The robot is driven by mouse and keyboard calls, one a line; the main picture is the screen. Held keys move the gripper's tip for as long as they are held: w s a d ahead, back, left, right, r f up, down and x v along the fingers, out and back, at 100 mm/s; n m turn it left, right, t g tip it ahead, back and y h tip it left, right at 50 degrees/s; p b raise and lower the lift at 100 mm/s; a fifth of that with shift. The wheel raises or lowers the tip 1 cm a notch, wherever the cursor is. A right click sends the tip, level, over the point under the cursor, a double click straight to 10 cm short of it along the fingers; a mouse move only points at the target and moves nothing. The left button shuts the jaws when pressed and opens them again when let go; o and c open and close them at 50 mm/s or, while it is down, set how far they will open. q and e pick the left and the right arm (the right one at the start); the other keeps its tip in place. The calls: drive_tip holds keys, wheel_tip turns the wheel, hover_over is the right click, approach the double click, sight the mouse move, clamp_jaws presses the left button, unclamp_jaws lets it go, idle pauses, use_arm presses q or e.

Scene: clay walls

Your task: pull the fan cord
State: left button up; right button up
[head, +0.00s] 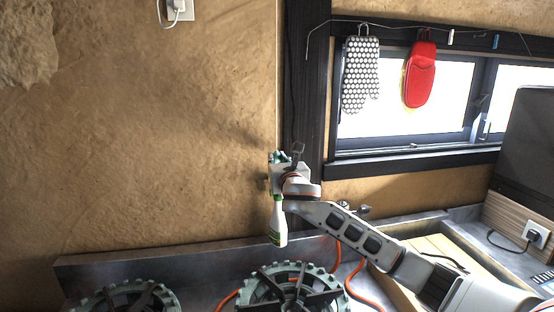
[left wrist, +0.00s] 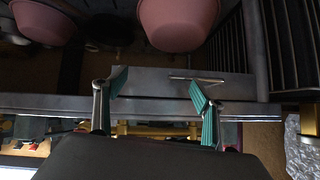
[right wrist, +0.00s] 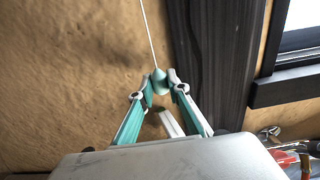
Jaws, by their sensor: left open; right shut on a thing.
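The fan cord (head: 278,75) is a thin pale line hanging straight down the clay wall beside the dark post in the head view. In the right wrist view the cord (right wrist: 150,35) ends in a small teal knob (right wrist: 159,76). My right gripper (right wrist: 160,84) is shut on that knob, with its fingertips on either side. In the head view my right gripper (head: 281,160) is at the cord's lower end, and the knob is mostly hidden by it. My left gripper (left wrist: 158,88) is open and empty in the left wrist view and does not show in the head view. No fan is in view.
A white bottle (head: 278,225) shows just below my right gripper. An oven mitt (head: 360,75) and a red mitt (head: 419,75) hang before the window. Pink bowls (left wrist: 180,24) show in the left wrist view.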

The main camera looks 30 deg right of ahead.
drive_tip(key=shift+f, duration=0.45)
drive_tip(key=shift+r, duration=0.45)
idle(0.3)
drive_tip(key=o, duration=1.8)
drive_tip(key=shift+s, duration=0.1)
